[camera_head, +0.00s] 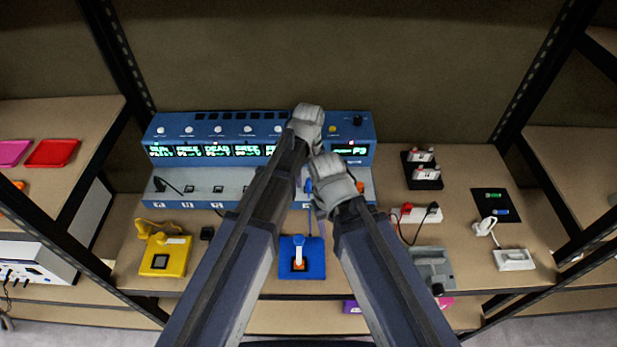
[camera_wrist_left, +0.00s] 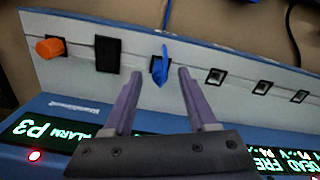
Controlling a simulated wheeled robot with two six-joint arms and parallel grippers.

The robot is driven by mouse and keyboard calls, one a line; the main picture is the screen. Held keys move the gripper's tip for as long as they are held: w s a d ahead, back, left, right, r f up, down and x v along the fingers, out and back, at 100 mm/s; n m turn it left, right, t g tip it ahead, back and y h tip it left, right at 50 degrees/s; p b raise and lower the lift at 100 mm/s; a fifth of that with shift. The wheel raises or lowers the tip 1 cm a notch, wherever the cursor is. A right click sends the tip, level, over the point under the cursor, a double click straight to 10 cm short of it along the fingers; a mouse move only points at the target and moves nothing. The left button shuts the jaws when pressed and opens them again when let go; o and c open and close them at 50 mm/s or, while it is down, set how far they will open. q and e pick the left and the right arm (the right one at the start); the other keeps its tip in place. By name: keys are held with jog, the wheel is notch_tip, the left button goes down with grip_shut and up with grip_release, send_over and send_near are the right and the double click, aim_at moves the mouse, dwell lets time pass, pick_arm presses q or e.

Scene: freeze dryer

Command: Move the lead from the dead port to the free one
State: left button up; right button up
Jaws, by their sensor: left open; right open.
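The blue console (camera_head: 164,131) shows green displays reading RUN, FREE, DEAD and FREE from the left; my arms hide others. Its lower ledge holds a row of ports. In the left wrist view a blue plug (camera_wrist_left: 160,67) sits in one port, with empty ports (camera_wrist_left: 215,76) to its right. In the head view it shows as a blue spot (camera_head: 308,185). My left gripper (camera_wrist_left: 160,76) is open, its fingertips either side of the blue plug and apart from it. My right gripper (camera_head: 324,207) is open in front of the ledge, close below my left one.
A black plug (camera_head: 160,184) is in the leftmost port. An orange knob (camera_wrist_left: 50,47) and black switch (camera_wrist_left: 108,54) are beside the blue plug. A blue box (camera_head: 287,269), yellow box (camera_head: 155,262), grey box (camera_head: 432,262) and white-and-red block (camera_head: 415,214) stand in front or right.

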aim_at(308, 181)
pick_arm(q)
notch_tip(308, 181, up, 6)
jog(key=p, duration=0.5)
jog(key=shift+r, duration=0.1)
pick_arm(e)
notch_tip(308, 181, up, 6)
pick_arm(q)
jog(key=s+a+m, duration=0.2)
jog(key=s+a, duration=0.4)
jog(key=a, duration=0.3)
jog(key=s+a+m, duration=0.2)
jog(key=s+a, duration=0.3)
jog(key=a, duration=0.3)
jog(key=s+d+m, duration=0.1)
jog(key=s+d, duration=0.1)
jog(key=d, duration=0.3)
jog(key=s+d+m+y, duration=0.1)
jog(key=s+d+m, duration=0.1)
jog(key=d, duration=0.4)
jog(key=shift+s, duration=0.8)
pick_arm(e)
jog(key=shift+d, duration=0.1)
